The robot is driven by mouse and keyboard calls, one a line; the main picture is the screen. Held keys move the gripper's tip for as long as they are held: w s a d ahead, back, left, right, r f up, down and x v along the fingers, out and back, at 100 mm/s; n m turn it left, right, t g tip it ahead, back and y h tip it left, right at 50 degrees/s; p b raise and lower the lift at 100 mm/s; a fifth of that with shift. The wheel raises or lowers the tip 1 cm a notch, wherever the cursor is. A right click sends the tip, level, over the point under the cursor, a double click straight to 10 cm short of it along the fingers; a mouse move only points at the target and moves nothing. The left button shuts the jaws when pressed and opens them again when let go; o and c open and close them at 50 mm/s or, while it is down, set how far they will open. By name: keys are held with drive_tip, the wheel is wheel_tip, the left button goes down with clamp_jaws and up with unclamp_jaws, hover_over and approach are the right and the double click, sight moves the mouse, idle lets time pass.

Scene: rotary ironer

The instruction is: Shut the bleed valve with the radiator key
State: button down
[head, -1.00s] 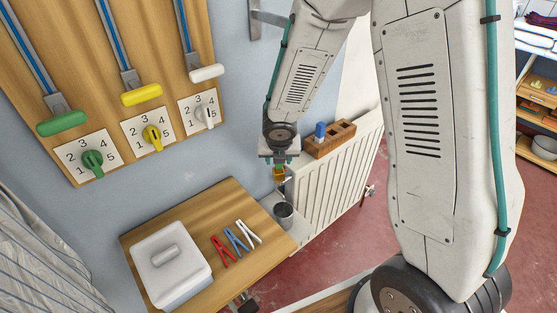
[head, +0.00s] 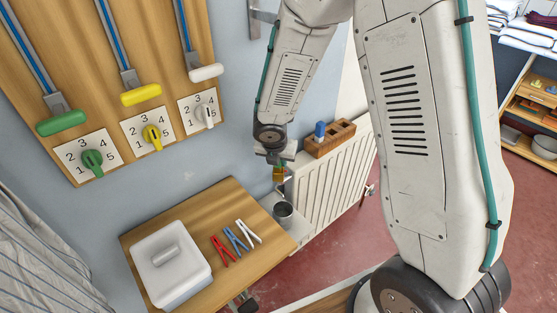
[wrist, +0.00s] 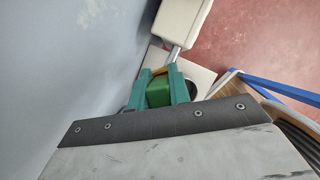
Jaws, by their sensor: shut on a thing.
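My gripper (head: 279,170) is at the near upper end of the white radiator (head: 325,180). In the wrist view its teal fingers (wrist: 157,90) are shut on a green block with a yellow part beyond it, which I take to be the radiator key (wrist: 158,93). In the head view the key shows only as a small yellow patch (head: 279,174). A short metal stub (wrist: 173,54), likely the bleed valve, sticks out of the radiator end beside the key. Whether the key sits on it I cannot tell.
A grey metal cup (head: 284,214) stands on a small white shelf (head: 299,230) below my gripper. A wooden block (head: 330,139) with a blue piece lies on the radiator. A wooden table (head: 190,222) holds a white lidded box and coloured pegs. The wall is close at left.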

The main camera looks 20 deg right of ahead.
drive_tip(key=m, duration=0.2)
drive_tip(key=m+g+h, duration=0.1)
drive_tip(key=m, duration=0.2)
drive_tip(key=shift+w+a+g, duration=0.1)
drive_tip(key=shift+a+g, duration=0.05)
drive_tip(key=shift+g, duration=0.15)
drive_tip(key=c, duration=1.6)
unclamp_jaws()
drive_tip(key=shift+m+g+h, duration=0.3)
drive_tip(key=shift+m, duration=0.6)
drive_tip(key=o, duration=0.4)
drive_tip(key=shift+c, duration=0.2)
drive_tip(key=v, duration=0.7)
drive_tip(key=shift+r, duration=0.35)
